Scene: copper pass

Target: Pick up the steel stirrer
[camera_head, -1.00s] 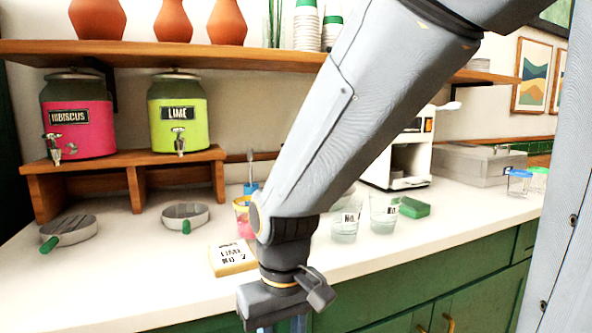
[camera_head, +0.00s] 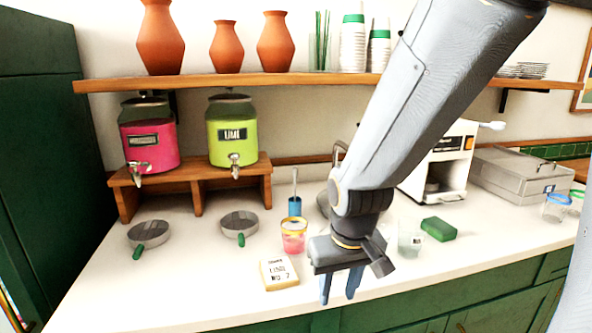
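The steel stirrer (camera_head: 295,182) stands upright, its thin shaft rising from a blue holder (camera_head: 295,206) on the white counter. Its lower end is hidden inside the holder. My gripper (camera_head: 340,291) hangs at the counter's front edge, in front and to the right of the stirrer and apart from it. Its two blue fingers point down with a gap between them and nothing in the gap.
A glass of pink drink (camera_head: 293,236) stands just in front of the holder, with an order card (camera_head: 279,273) before it. Two round strainers (camera_head: 149,234) with green handles lie left. A clear glass (camera_head: 410,241) and green sponge (camera_head: 438,229) are right of my arm. Dispensers (camera_head: 233,133) stand behind on a wooden riser.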

